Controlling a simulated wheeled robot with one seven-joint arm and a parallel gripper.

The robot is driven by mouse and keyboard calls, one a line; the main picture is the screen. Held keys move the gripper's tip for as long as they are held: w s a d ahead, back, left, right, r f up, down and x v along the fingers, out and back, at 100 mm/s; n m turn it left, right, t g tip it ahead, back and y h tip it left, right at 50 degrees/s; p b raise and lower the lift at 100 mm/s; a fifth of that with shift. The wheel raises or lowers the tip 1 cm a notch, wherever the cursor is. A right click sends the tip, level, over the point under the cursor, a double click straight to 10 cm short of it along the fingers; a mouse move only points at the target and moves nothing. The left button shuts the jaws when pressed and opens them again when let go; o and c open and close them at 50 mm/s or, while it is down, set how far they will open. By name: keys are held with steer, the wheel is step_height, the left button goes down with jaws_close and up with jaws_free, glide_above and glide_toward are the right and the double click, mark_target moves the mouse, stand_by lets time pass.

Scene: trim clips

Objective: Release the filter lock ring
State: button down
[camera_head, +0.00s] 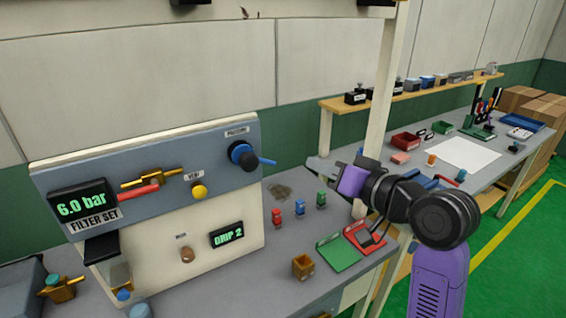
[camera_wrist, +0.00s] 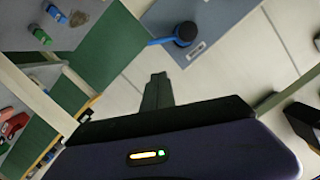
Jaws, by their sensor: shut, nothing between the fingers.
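The panel (camera_head: 160,170) labelled FILTER SET stands at the left, with a green display reading 6.0 bar. A black bracket (camera_head: 101,247) juts from its lower left, with a pale body (camera_head: 119,272) and a blue part (camera_head: 123,294) below. I cannot tell which part is the lock ring. A brass valve with a red handle (camera_head: 138,194), a yellow VENT button (camera_head: 199,191) and a blue knob with a lever (camera_head: 241,156) sit on the panel. The knob also shows in the wrist view (camera_wrist: 185,33). My gripper (camera_wrist: 158,77) is shut and empty, right of the panel.
Red, blue and green small parts (camera_head: 300,208), a brown open box (camera_head: 303,266) and green and red trays (camera_head: 339,252) lie on the bench between panel and arm. A post (camera_head: 385,85) rises behind my arm. A second bench with a shelf (camera_head: 410,94) stands farther right.

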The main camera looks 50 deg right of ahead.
steer(key=shift+b+x, duration=1.1)
steer(key=shift+b, duration=1.05)
steer(key=b, duration=0.3)
glide_toward(264, 161)
steer(key=w+d+r, duration=0.1)
steer(key=w+d, duration=0.3)
steer(key=shift+w+a+f+b, duration=0.2)
steer(key=shift+w+f+b, duration=0.35)
steer(key=shift+b, duration=0.25)
steer(key=shift+w+a+f+b, duration=0.25)
steer(key=shift+w+f+b, duration=0.3)
steer(key=shift+b, duration=0.2)
